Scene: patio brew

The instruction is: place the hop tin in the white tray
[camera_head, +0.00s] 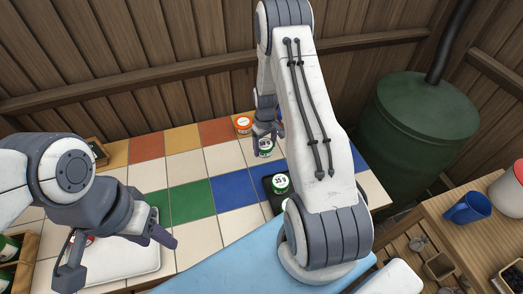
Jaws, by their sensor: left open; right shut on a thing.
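My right gripper (266,132) is over the back part of the tiled counter, shut on a green tin with a white lid (265,149). Whether the tin touches the tiles is hard to tell. A similar green and white tin (281,184) stands on a black tray (267,191). Which of them is the hop tin I cannot read. The white tray (128,262) lies at the front left, partly hidden by my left arm. A red and white item (84,240) shows there behind my arm. My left gripper (118,257) is open and empty over the white tray.
An orange tin (243,125) stands at the back, left of my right gripper. A wooden crate with green tins (10,246) is at the left edge. The middle tiles are clear.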

